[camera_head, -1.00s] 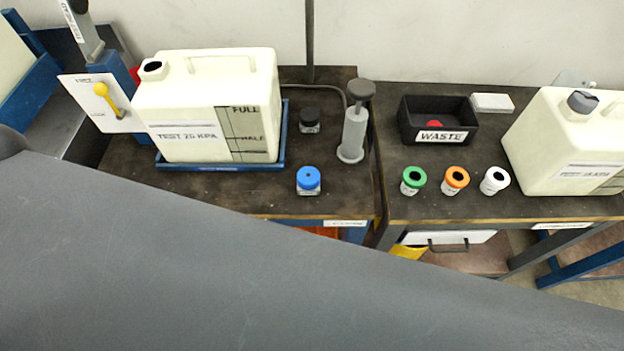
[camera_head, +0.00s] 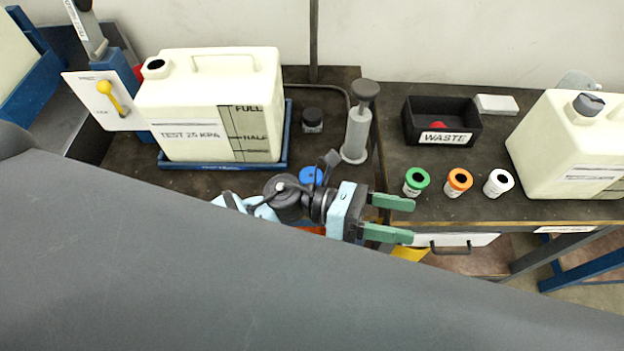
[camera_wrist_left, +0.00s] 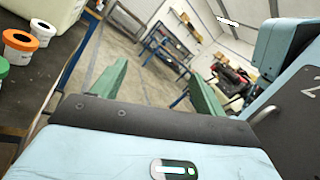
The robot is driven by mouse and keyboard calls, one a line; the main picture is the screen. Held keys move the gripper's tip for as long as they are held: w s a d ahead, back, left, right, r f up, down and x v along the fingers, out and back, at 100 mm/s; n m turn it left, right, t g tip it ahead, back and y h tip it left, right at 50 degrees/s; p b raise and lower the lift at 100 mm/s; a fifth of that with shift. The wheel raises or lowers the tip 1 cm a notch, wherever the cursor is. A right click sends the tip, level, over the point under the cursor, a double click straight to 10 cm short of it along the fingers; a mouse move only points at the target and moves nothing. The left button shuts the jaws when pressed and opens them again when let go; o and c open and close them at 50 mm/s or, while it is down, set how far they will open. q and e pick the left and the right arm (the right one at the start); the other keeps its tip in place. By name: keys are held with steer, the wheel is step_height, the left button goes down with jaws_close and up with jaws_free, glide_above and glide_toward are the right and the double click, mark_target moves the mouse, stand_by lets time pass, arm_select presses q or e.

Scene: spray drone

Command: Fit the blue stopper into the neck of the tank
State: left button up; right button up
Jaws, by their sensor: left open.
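The blue stopper (camera_head: 311,177) stands on the dark bench, partly hidden behind my left wrist in the head view. The left tank (camera_head: 190,110), cream and marked "TEST 25 KPA", stands in a blue tray (camera_head: 222,166). Its open neck (camera_head: 156,67) is at its top left corner. My left gripper (camera_head: 403,219) is open and empty, its green fingers pointing right over the bench's front edge, right of the stopper. In the left wrist view its green fingers (camera_wrist_left: 158,92) are apart with nothing between them. My right gripper does not show.
A black-capped jar (camera_head: 312,120) and a grey pump (camera_head: 357,125) stand behind the stopper. Green (camera_head: 416,181), orange (camera_head: 458,182) and white (camera_head: 498,182) capped jars stand right, before a WASTE bin (camera_head: 440,121). A second tank (camera_head: 570,150), capped grey, is far right.

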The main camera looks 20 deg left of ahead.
arm_select(q)
steer(key=w+a+f+m+g+y, duration=0.35)
steer(key=a+f+m+y, duration=0.2)
steer(key=m+y, duration=0.8)
steer(key=w+a+m+t+y, duration=0.1)
steer(key=w+a+m+y, duration=0.1)
steer(key=w+a, duration=0.1)
steer(key=w+a+m+t+y, duration=0.1)
steer(key=w+a+m+y, duration=0.1)
steer(key=a, duration=0.3)
steer(key=w+a+m+t+y, duration=0.1)
steer(key=w+a+m+y, duration=0.1)
steer(key=w+a+m, duration=0.1)
steer(key=shift+w+a+r, duration=0.2)
steer(key=shift+w+a, duration=0.15)
steer(key=shift+a, duration=0.2)
steer(key=shift+w+a+r, duration=0.2)
steer(key=shift+w+a, duration=0.1)
steer(key=shift+a, duration=0.2)
